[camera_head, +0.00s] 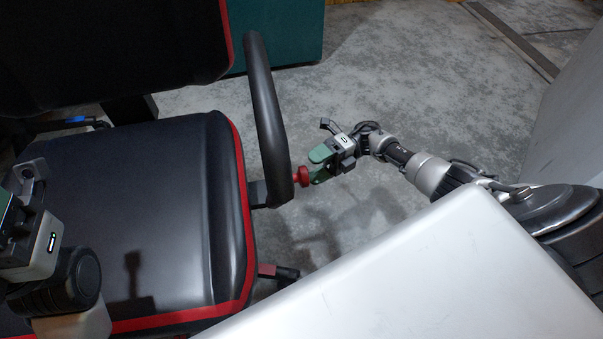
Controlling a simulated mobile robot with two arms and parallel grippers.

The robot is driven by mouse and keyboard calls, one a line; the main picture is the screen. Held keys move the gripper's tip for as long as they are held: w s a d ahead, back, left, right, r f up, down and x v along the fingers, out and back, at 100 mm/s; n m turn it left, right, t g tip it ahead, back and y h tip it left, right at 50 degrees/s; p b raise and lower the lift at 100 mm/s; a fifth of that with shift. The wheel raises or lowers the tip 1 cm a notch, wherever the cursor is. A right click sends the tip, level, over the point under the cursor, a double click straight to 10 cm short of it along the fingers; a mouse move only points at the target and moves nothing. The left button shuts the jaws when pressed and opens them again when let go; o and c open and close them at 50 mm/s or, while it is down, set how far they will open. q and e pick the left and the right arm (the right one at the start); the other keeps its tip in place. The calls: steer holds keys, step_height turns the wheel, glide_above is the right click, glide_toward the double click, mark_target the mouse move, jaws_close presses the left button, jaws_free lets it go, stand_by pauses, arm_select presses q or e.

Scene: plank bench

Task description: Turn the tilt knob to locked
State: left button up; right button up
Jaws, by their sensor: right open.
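A black chair with red edging fills the left side; its seat (170,215) is empty. A small red knob (301,176) shows just right of the black armrest (265,110). My right gripper (316,166) has green fingers spread apart and pointing left at the red knob. The lower finger is very close to the knob; I cannot tell whether they touch. The knob's setting cannot be read. A lever with a red base and dark grip (287,272) sticks out low on the seat's right side. My left gripper is partly in view at the left edge, its fingertips cut off.
The chair's backrest (110,45) rises at the upper left. A teal box (285,35) stands behind on the concrete floor. The floor (400,80) between the box and my right arm is clear. A pale wall-like surface (575,120) stands at the right.

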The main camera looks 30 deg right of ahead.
steer(key=shift+w+d, duration=0.15)
steer(key=shift+d, duration=1.05)
steer(key=shift+w+d, duration=0.1)
steer(key=shift+d, duration=1.05)
